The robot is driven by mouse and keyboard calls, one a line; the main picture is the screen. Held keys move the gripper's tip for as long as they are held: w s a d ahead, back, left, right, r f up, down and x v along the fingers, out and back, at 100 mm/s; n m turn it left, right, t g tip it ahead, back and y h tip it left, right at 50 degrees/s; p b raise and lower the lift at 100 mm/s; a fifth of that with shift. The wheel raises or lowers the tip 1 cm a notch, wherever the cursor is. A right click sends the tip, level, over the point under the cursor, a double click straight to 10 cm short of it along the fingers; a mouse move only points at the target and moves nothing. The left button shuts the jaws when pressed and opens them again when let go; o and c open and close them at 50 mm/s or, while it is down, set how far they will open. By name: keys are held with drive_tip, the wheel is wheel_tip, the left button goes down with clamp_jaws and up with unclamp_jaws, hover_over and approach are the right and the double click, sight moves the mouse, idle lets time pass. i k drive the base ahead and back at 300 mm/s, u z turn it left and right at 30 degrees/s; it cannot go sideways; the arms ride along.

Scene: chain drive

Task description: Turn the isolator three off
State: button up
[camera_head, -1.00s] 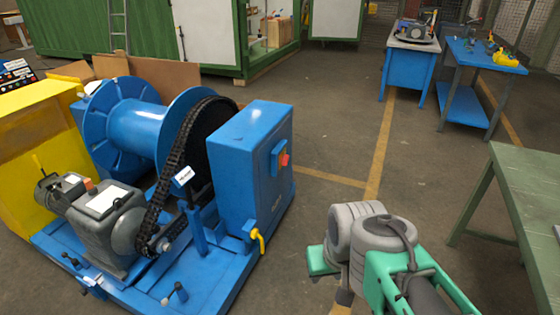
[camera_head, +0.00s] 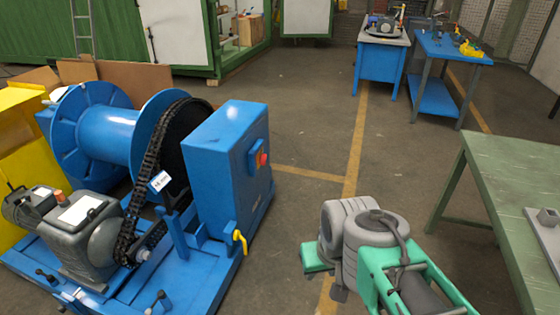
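A blue cabinet (camera_head: 217,165) stands on the chain-drive machine at the left. On its right face is a rotary switch with a red knob (camera_head: 262,159) on a small blue box; no number is readable on it, so I cannot tell whether it is isolator three or which way it is set. A yellow lever handle (camera_head: 240,238) sticks out low at the cabinet's front corner. My arm shows at the bottom, right of the machine and apart from it. My gripper's fingers are not visible.
A blue drum (camera_head: 108,134) with a black chain (camera_head: 140,190) and a grey motor (camera_head: 75,232) sit on the blue base. A green table (camera_head: 505,180) stands at the right. Blue benches (camera_head: 380,70) are at the back. The floor between is clear.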

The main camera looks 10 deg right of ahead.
sight(262, 159)
drive_tip(key=z, duration=0.8)
drive_tip(key=i, duration=3.8)
drive_tip(key=u, duration=4.55)
